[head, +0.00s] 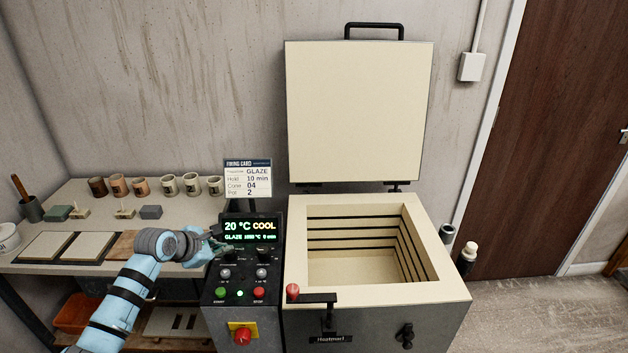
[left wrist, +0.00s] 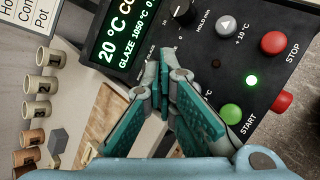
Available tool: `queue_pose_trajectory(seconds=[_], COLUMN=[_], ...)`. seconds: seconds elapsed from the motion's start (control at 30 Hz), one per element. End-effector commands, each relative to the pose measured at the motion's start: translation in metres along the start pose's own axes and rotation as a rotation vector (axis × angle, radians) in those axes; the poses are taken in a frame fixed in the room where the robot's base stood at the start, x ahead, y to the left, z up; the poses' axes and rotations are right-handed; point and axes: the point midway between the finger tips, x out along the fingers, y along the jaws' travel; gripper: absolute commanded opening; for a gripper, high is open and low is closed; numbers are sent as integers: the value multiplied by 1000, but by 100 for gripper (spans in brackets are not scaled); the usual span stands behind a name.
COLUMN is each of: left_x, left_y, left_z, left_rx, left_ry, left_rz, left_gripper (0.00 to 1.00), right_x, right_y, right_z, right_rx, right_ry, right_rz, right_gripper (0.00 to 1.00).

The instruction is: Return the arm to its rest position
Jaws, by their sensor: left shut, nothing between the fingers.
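My left arm reaches in from the lower left in the head view. My left gripper (head: 232,249) is shut and empty, in front of the kiln's control panel (head: 213,290), just below the display (head: 250,230). The left wrist view shows the closed teal fingers (left wrist: 165,52) near a black knob (left wrist: 183,10); I cannot tell whether they touch the panel. The display reads 20 °C COOL and GLAZE 1050 °C. A small green lamp (left wrist: 250,80) is lit between the green START button (left wrist: 231,115) and the red STOP button (left wrist: 274,43). My right gripper is not in view.
The kiln (head: 378,320) stands open and empty, its lid (head: 355,110) raised. Left of the panel, a bench (head: 85,192) holds several cups (head: 169,186), boards (head: 45,246) and small blocks (head: 151,212). A firing card (head: 247,180) stands behind the display.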

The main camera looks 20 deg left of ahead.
Motion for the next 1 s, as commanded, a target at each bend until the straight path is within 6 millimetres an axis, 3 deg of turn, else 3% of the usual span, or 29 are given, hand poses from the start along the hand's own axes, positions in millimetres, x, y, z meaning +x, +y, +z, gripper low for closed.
queue_pose_trajectory(seconds=[0.07, 0.13, 0.23, 0.27, 0.3, 0.33, 0.37, 0.4, 0.47, 0.5, 0.6, 0.63, 0.8, 1.0], left_x=[0, 2, -5, -14, -35, -59, -84, -112, -131, -129, -118, -116, -119, -148], left_y=[-2, -8, -28, -35, -43, -44, -41, -33, -33, -49, -109, -128, -230, -329], left_z=[3, 19, 76, 100, 132, 151, 158, 145, 91, 50, -16, -28, -66, -74], left_rx=[-7, -41, -208, -307, -502, -717, -968, -1338, -1936, -2288, -2875, 2945, 2662, 2402], left_ry=[-14, -82, -341, -460, -650, -815, -964, -1116, -1233, -1223, -1056, 970, 427, -5], left_rz=[1, 7, 24, 28, 27, 22, 16, 16, 44, 89, 232, -273, -424, -574], left_gripper=[0, 0, 0, 0, 0, 0, 0, 0, 0, 0, 0, 0, 0, 0], right_x=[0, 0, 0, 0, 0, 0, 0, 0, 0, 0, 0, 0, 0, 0], right_y=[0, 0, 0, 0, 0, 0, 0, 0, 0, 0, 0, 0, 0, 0], right_z=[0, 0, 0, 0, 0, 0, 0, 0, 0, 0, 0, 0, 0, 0], right_rx=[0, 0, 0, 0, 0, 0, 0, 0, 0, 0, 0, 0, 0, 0], right_ry=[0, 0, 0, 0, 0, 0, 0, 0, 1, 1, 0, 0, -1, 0], right_rz=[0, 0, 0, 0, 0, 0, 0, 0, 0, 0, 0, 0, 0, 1], right_gripper=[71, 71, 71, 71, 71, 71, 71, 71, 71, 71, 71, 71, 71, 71])
